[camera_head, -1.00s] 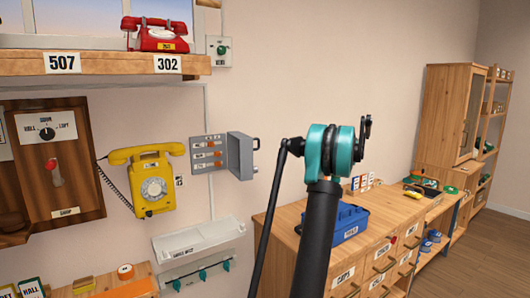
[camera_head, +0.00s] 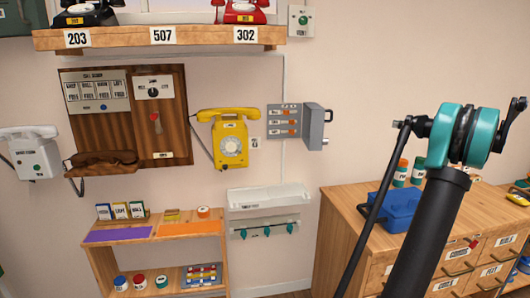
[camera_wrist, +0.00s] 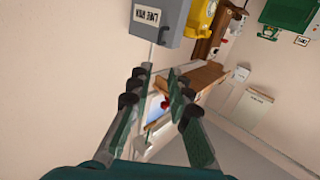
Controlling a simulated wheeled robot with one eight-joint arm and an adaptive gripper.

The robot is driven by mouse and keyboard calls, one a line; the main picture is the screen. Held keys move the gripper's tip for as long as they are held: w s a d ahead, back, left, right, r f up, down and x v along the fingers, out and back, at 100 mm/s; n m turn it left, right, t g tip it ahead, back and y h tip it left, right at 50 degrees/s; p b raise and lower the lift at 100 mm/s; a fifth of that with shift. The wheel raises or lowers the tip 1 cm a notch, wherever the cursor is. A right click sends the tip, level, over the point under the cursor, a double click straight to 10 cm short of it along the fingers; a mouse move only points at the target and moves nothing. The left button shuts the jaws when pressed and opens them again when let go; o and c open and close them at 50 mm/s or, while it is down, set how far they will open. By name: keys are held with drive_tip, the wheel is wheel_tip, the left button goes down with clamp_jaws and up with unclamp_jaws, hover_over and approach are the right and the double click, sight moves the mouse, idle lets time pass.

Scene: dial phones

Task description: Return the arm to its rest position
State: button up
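My arm (camera_head: 425,235) rises dark at the right of the head view, with a teal joint (camera_head: 465,135) at its top, in front of the wall and drawer cabinet. A small dark part sticks out beyond the joint at the right edge. In the wrist view my gripper (camera_wrist: 158,80) has its two fingers apart, with nothing seen held between them. Past the fingers, at a distance, are the wall, a grey box (camera_wrist: 160,22) and a wooden shelf. The picture there is strongly tilted.
A yellow phone (camera_head: 231,140) and a grey switch box (camera_head: 300,122) hang on the wall. A white phone (camera_head: 35,150) is at left. Black and red (camera_head: 240,12) phones stand on the upper shelf (camera_head: 160,38). A drawer cabinet (camera_head: 345,205) with a blue box (camera_head: 398,210) stands at right.

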drive_tip(key=s+a+f+m+g+h, duration=0.25)
drive_tip(key=a+f, duration=0.35)
drive_tip(key=a, duration=0.3)
drive_tip(key=s+a+f+m+g+h, duration=0.1)
drive_tip(key=s+a+f+m+h, duration=0.15)
drive_tip(key=a+f, duration=0.5)
drive_tip(key=s+a+f+m+g+h, duration=0.15)
drive_tip(key=s+a+f, duration=0.3)
drive_tip(key=a, duration=0.65)
drive_tip(key=s+a+f+m+h, duration=0.2)
drive_tip(key=s+f+h, duration=0.2)
drive_tip(key=s+f, duration=0.6)
drive_tip(key=s+a+f+m+h, duration=0.2)
drive_tip(key=s+f+h, duration=0.3)
drive_tip(key=s+f, duration=0.5)
drive_tip(key=s+m, duration=0.1)
drive_tip(key=s, duration=0.3)
drive_tip(key=shift+s+f, duration=0.3)
drive_tip(key=shift+s, duration=0.05)
